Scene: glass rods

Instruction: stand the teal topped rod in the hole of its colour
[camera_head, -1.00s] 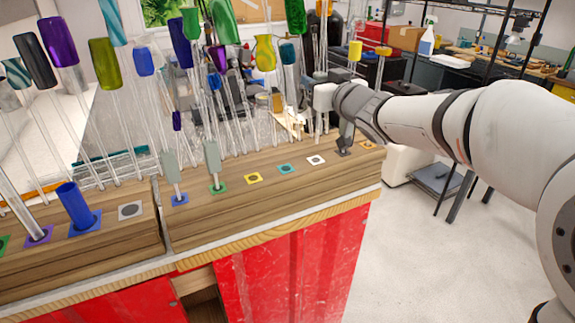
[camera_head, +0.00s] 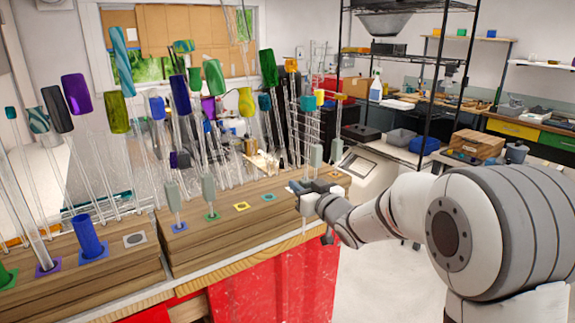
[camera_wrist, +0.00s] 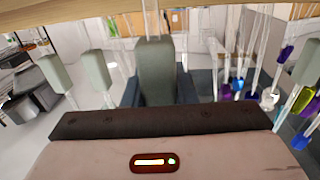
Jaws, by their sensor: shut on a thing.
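My gripper (camera_head: 303,190) is shut on the grey sleeve (camera_wrist: 160,72) of an upright clear rod, by the right end of the wooden bench. The held rod's top appears to be the small teal one (camera_head: 308,103), though other rods crowd behind it. The held sleeve (camera_head: 306,204) hangs near the bench's front edge; I cannot tell how high its lower end is. The teal-framed hole (camera_head: 268,197) is empty on the bench top, left of my gripper. In the wrist view the sleeve stands between the dark jaws.
Sleeved rods stand in the blue-framed (camera_head: 179,228) and green-framed (camera_head: 212,217) holes, left of the empty yellow-framed hole (camera_head: 241,207). Many tall coloured-top rods crowd behind. Two grey sleeves (camera_head: 316,155) stand beyond my gripper. Open floor lies right of the bench.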

